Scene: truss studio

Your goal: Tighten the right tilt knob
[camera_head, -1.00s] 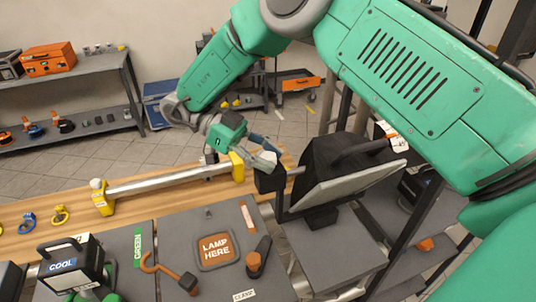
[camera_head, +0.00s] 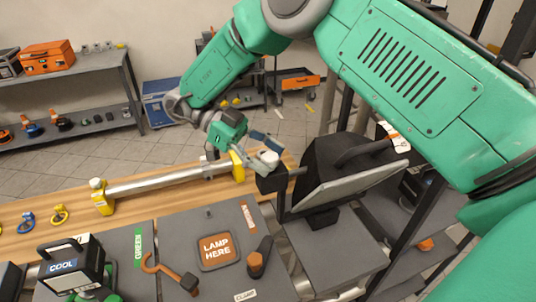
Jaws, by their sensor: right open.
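A white knob (camera_head: 269,157) sits on top of a black bracket block (camera_head: 270,180) at the near end of the metal bar (camera_head: 160,181). The block joins a dark lamp (camera_head: 323,160) with a pale flat panel (camera_head: 350,187), tilted to the right of it. My right gripper (camera_head: 262,150) is open, its fingers close around or beside the white knob. I cannot tell whether they touch it. My left gripper does not show clearly.
Yellow clamps (camera_head: 103,199) hold the bar on the wooden bench strip (camera_head: 60,235). A COOL lamp (camera_head: 73,268), an orange hook tool (camera_head: 165,271), a dark-handled tool (camera_head: 260,256) and a LAMP HERE pad (camera_head: 216,251) lie in front. Shelves (camera_head: 70,67) stand behind.

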